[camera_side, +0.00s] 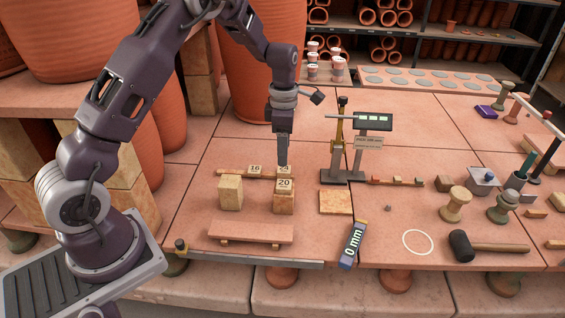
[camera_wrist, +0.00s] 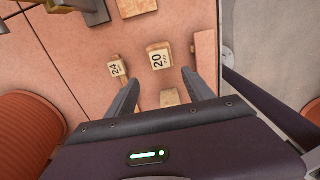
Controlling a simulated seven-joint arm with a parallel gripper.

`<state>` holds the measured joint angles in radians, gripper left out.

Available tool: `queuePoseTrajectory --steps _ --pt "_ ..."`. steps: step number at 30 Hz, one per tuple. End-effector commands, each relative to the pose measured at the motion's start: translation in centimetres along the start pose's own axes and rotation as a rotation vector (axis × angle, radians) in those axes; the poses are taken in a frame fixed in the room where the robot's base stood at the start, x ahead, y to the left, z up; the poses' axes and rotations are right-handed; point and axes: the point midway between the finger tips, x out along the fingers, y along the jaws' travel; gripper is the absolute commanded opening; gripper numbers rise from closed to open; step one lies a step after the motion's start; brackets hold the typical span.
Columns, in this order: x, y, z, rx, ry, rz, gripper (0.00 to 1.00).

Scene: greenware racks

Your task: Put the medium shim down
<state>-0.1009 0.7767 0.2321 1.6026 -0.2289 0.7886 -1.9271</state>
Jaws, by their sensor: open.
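The medium shim, which I take to be the pale block marked 20 (camera_side: 285,184), sits on top of a tan block (camera_side: 284,203) in the side view. It also shows in the wrist view (camera_wrist: 159,57), face up, just beyond the fingertips. My gripper (camera_side: 283,163) points down above and slightly behind it, open, with nothing seen between its fingers. The wrist view shows both fingers (camera_wrist: 161,80) spread apart. A shim marked 24 (camera_wrist: 117,68) lies left of the 20 there. A shim marked 16 (camera_side: 255,168) sits on a low wooden strip (camera_side: 231,173).
A tan block (camera_side: 230,192) stands left of the stacked one. A low pink plank (camera_side: 250,232) lies in front. A scale stand (camera_side: 343,178) rises to the right, near a tan tile (camera_side: 335,203). A mallet (camera_side: 463,246) and a white ring (camera_side: 418,242) lie farther right.

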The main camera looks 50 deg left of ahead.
Motion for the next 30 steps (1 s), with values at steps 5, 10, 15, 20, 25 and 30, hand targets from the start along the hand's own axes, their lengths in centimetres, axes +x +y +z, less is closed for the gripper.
queuePoseTrajectory --steps 5,10,15,20,25,30 --pt "-0.7 -0.1 0.0 0.005 -0.001 0.001 0.61" --pt "-7.4 -3.1 0.1 0.295 -0.062 0.052 0.61" --pt "-17.7 -12.3 -2.5 0.976 -0.113 0.207 0.61" --pt "-22.0 -22.1 -7.9 1.674 -0.02 0.412 0.61" --pt "-21.4 -27.9 -12.4 2.16 0.165 0.546 0.61" --pt "-20.6 -29.2 -13.6 2.303 0.24 0.576 0.61"
